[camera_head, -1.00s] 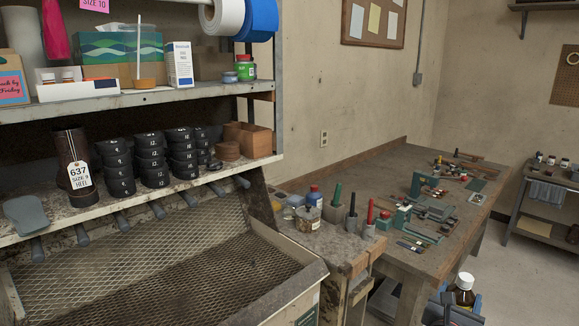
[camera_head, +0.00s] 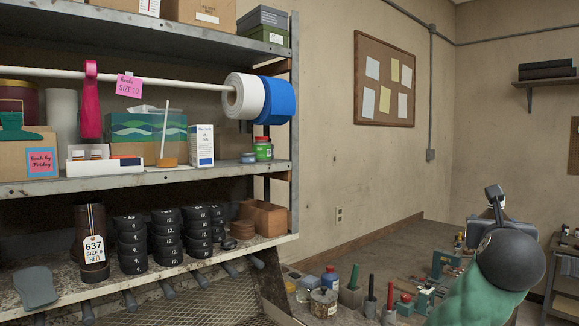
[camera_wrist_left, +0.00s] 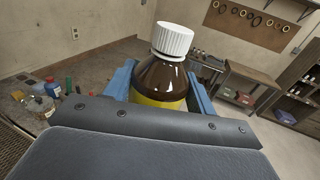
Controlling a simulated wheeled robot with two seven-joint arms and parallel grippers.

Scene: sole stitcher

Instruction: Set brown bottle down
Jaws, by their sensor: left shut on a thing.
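The brown bottle (camera_wrist_left: 161,80) shows in the left wrist view, with a ribbed white cap (camera_wrist_left: 173,40) and a yellow label at its lower part. My left gripper (camera_wrist_left: 160,88) is shut on it, with a blue finger on each side of its body. The bottle's base is hidden behind the dark gripper housing, so I cannot tell whether it touches anything. My right gripper is not identifiable in either view.
The workbench (camera_head: 375,249) holds a blue-capped bottle (camera_head: 330,279), a jar (camera_head: 323,302) and several tools near its front. Its back part is bare.

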